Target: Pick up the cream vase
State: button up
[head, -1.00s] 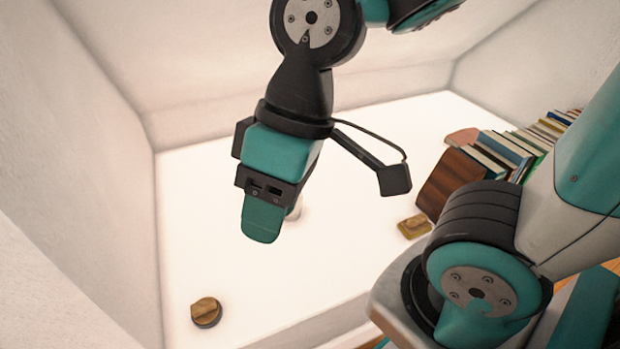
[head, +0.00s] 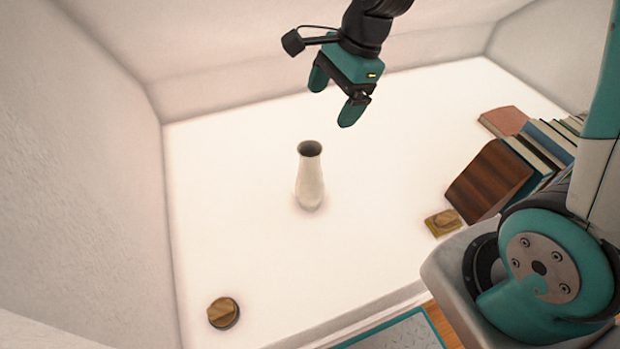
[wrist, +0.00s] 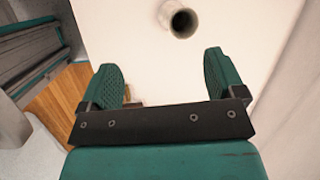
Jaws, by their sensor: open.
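The cream vase (head: 311,184) stands upright on the white surface (head: 240,240), near the middle in the head view. It has a narrow neck and a dark round mouth. My gripper (head: 332,104) is open and empty, higher in the picture than the vase and a little to its right, apart from it. In the wrist view the mouth and neck of the vase (wrist: 181,21) show at the top, beyond the two green fingers of my gripper (wrist: 164,75).
A row of books (head: 545,150) with a brown wooden block (head: 488,178) stands at the right. A small yellowish object (head: 443,222) lies in front of it. A round brown object (head: 223,312) lies at the front left. White walls close the back and left. The surface around the vase is clear.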

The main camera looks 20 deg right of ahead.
jog(key=w+d+f+m, duration=0.3)
jog(key=w+f+m, duration=0.1)
jog(key=m, duration=0.2)
jog(key=b, duration=0.3)
send_near(310, 178)
jog(key=w+a+f+b, duration=0.1)
jog(key=w+a+f, duration=0.1)
jog(key=w+f, duration=0.1)
jog(key=shift+w+f, duration=0.2)
jog(key=shift+f, duration=0.7)
jog(key=c, duration=1.6)
jog(key=shift+r, duration=0.15)
